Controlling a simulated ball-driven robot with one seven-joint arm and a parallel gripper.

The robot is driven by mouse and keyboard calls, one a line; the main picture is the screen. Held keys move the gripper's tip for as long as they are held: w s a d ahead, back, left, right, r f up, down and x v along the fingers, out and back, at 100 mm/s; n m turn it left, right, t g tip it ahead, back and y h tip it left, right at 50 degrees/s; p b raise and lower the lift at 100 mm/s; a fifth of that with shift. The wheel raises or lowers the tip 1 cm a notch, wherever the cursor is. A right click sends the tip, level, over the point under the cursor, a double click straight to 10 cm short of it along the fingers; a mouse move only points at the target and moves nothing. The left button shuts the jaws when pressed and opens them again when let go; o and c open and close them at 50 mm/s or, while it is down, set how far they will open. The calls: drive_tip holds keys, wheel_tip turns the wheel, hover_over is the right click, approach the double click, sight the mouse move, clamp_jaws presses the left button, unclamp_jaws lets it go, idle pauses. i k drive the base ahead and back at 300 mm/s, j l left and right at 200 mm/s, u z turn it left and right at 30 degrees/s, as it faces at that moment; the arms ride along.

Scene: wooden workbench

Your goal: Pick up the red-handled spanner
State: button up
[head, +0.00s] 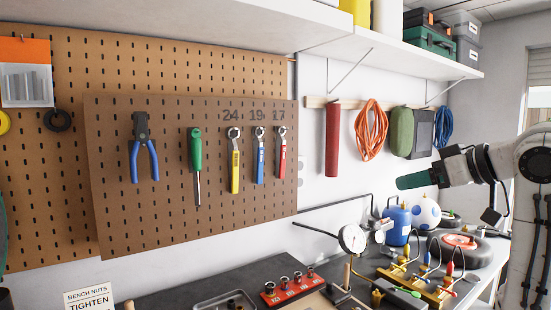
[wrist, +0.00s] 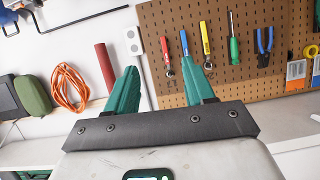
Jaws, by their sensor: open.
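The red-handled spanner (head: 282,160) hangs on the brown tool panel, ring end up, under the number 17. It is the rightmost of three spanners, beside the blue-handled one (head: 259,160) and the yellow-handled one (head: 235,165). In the wrist view, which looks upside down, the red spanner (wrist: 166,50) shows beyond and between my green fingers. My gripper (head: 399,183) is at the right in the head view, well apart from the panel, pointing left. In the wrist view my gripper (wrist: 162,70) has its fingers spread, with nothing between them.
Pliers (head: 142,155) and a green screwdriver (head: 196,160) hang left of the spanners. A red tube (head: 332,140) and an orange cable (head: 370,130) hang between panel and gripper. A dial gauge (head: 351,239) and brass fittings stand on the bench below. A shelf (head: 400,50) runs above.

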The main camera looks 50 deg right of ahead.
sight(284, 147)
drive_tip(key=i+l, duration=0.15)
drive_tip(key=i, duration=0.25)
drive_tip(key=i+l, duration=0.15)
drive_tip(key=i, duration=0.25)
drive_tip(key=i+l, duration=0.15)
drive_tip(key=i, duration=0.3)
